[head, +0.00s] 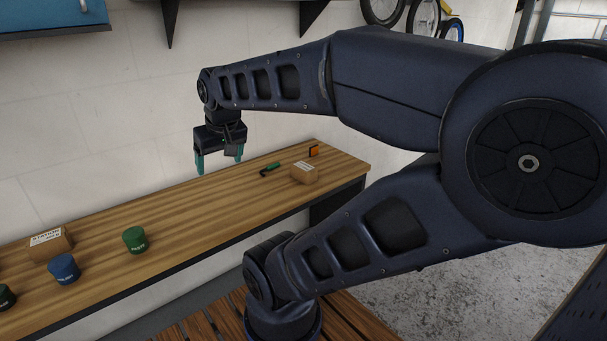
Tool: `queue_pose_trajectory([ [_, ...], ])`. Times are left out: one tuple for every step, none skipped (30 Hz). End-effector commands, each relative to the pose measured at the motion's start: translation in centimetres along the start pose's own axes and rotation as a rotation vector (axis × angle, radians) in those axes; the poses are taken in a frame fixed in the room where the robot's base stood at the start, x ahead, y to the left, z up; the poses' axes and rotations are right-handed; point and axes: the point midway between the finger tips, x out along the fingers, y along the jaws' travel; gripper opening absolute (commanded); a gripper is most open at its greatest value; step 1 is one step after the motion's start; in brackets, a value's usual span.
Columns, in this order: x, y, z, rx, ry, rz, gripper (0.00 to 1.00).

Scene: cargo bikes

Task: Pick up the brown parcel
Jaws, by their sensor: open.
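A small brown parcel (302,174) with a white label on top sits near the right end of the wooden bench. A second brown box (50,243) with a white printed label lies at the bench's left part. My gripper (219,165) points down with its two teal fingers apart and nothing between them. In the picture it is above the bench's back edge, left of the right parcel and clear of both boxes. Nothing covers the right parcel.
A green-handled tool (270,169) and an orange-black item (313,151) lie close to the right parcel. A green tin (135,239), a blue tin (64,268) and a dark tin (5,296) stand at left. The wooden bench (205,215) is clear in its middle.

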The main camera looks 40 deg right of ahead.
Motion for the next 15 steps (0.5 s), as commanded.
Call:
queue_pose_trajectory([
  [0.0,0.0,0.0,0.000,0.000,0.000,0.85],
  [0.0,0.0,0.0,0.000,0.000,0.000,0.85],
  [0.0,0.0,0.0,0.000,0.000,0.000,0.85],
  [0.0,0.0,0.0,0.000,0.000,0.000,0.85],
  [0.0,0.0,0.0,0.000,0.000,0.000,0.85],
  [0.0,0.0,0.0,0.000,0.000,0.000,0.85],
  [0.0,0.0,0.0,0.000,0.000,0.000,0.85],
  [0.0,0.0,0.0,0.000,0.000,0.000,0.85],
  [0.0,0.0,-0.1,0.000,-0.001,0.000,0.85],
  [0.1,0.1,-0.2,0.000,-0.002,-0.001,0.85],
  [0.1,0.2,-0.4,-0.001,-0.004,-0.001,0.85],
  [0.2,0.4,-0.8,-0.001,-0.008,-0.002,0.85],
  [0.3,0.6,-1.1,-0.001,-0.012,-0.004,0.85],
  [0.4,0.8,-1.6,-0.003,-0.016,-0.005,0.85],
  [0.7,1.2,-2.2,-0.003,-0.023,-0.007,0.85],
])
